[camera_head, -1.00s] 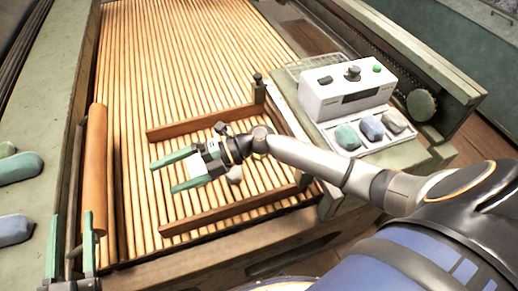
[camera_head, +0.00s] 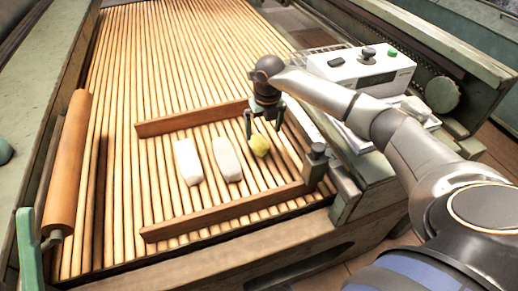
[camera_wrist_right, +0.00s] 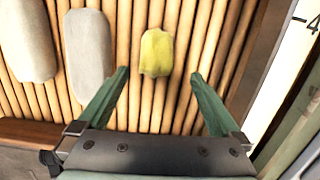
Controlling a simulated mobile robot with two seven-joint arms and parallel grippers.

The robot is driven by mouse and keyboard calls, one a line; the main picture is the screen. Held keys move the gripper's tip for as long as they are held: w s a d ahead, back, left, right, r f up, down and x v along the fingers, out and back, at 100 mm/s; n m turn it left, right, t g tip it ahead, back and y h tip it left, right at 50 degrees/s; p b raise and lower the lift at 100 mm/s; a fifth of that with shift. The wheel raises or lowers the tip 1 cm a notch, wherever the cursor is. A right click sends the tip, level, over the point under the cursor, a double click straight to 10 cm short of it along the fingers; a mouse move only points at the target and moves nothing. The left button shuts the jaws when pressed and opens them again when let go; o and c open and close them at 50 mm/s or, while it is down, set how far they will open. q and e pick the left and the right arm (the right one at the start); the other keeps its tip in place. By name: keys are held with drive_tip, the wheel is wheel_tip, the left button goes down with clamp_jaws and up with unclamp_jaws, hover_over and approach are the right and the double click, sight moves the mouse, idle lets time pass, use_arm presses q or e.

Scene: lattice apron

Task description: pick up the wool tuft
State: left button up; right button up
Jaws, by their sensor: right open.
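A small yellow lump, which I take as the wool tuft (camera_head: 259,145), lies on the wooden slats inside a low brown frame. It also shows in the right wrist view (camera_wrist_right: 157,52), ahead of and roughly between the fingertips. My right gripper (camera_head: 264,132) is open and points down over the tuft, its green fingers apart with nothing held. It also shows in the right wrist view (camera_wrist_right: 160,76).
A white block (camera_head: 187,162) and a pale grey block (camera_head: 227,159) lie left of the tuft. Brown rails (camera_head: 225,211) bound the front and back. A white control box (camera_head: 362,68) stands at the right. A wooden roller (camera_head: 66,165) lies at the left.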

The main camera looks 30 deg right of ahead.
sight(259, 140)
drive_tip(key=f, duration=0.1)
drive_tip(key=w+f+b, duration=0.1)
drive_tip(key=f, duration=0.1)
drive_tip(key=f+b, duration=0.1)
drive_tip(key=f, duration=0.1)
drive_tip(key=shift+w+a, duration=0.15)
drive_tip(key=shift+w, duration=0.15)
drive_tip(key=shift+w+f+b, duration=0.1)
drive_tip(key=shift+f+b, duration=0.3)
drive_tip(key=shift+f, duration=0.05)
drive_tip(key=shift+c, duration=0.4)
drive_tip(key=c, duration=1.3)
drive_tip(key=shift+o, duration=0.2)
drive_tip(key=shift+r, duration=0.15)
